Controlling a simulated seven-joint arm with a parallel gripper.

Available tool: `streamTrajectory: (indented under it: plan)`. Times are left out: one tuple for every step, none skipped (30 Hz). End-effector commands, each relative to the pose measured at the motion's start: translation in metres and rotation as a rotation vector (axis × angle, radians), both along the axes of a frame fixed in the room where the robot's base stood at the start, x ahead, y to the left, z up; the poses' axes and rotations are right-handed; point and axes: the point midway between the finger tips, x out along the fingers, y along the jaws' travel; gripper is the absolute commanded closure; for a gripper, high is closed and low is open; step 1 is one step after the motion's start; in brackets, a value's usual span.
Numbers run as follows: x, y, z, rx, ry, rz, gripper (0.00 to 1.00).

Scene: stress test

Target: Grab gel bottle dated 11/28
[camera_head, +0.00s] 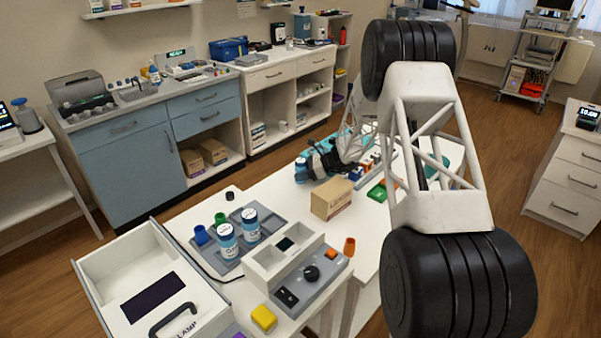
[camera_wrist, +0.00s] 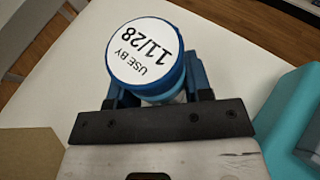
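A gel bottle (camera_wrist: 146,55) with a white lid label reading "USE BY 11/28" and a blue rim fills the upper middle of the wrist view. The fingers of my gripper (camera_wrist: 163,88) stand on either side of its body, below the lid. I cannot tell whether both fingers press on it. In the head view my gripper (camera_head: 313,165) reaches low over the far part of the white table, beside this bottle (camera_head: 301,171). Two other blue-and-white bottles (camera_head: 227,241) (camera_head: 250,225) stand in a grey tray (camera_head: 217,258) nearer the camera.
A cardboard box (camera_head: 332,199) stands on the table in front of the gripper. A device with a black knob (camera_head: 311,273), an orange cone (camera_head: 349,246) and a yellow block (camera_head: 263,318) are nearer. An open drawer (camera_head: 115,262) lies at left. A teal object (camera_wrist: 285,120) is right of the gripper.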

Motion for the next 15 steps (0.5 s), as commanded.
streamTrajectory:
  plan:
    - [0.0, 0.0, 0.0, 0.0, 0.0, 0.0, 0.62]
    - [0.0, 0.0, 0.0, 0.0, 0.0, 0.0, 0.67]
    - [0.0, 0.0, 0.0, 0.0, 0.0, 0.0, 0.73]
    - [0.0, 0.0, 0.0, 0.0, 0.0, 0.0, 0.78]
    - [0.0001, 0.0, 0.0002, 0.0, 0.0, 0.0, 0.8]
    - [0.0001, 0.0, 0.0002, 0.0, 0.0, 0.0, 0.81]
    - [0.0001, 0.0, 0.0002, 0.0, 0.0, 0.0, 0.81]
    - [0.0, 0.0, 0.0002, 0.0, 0.0, 0.0, 0.81]
    - [0.0, 0.0, 0.0002, 0.0, 0.0, 0.0, 0.81]
    - [0.0, 0.0, 0.0002, 0.0, 0.0, 0.0, 0.81]
    - [0.0001, 0.0, 0.0003, 0.0, 0.0, 0.0, 0.81]
    - [0.0001, 0.0, 0.0008, 0.0, 0.0, 0.0, 0.81]
    - [0.0001, 0.0, 0.0013, 0.0, -0.001, 0.0, 0.81]
    - [0.0001, 0.0, 0.0021, 0.0, -0.001, 0.0, 0.81]
    - [0.0002, 0.0, 0.0035, 0.0, -0.001, 0.0, 0.81]
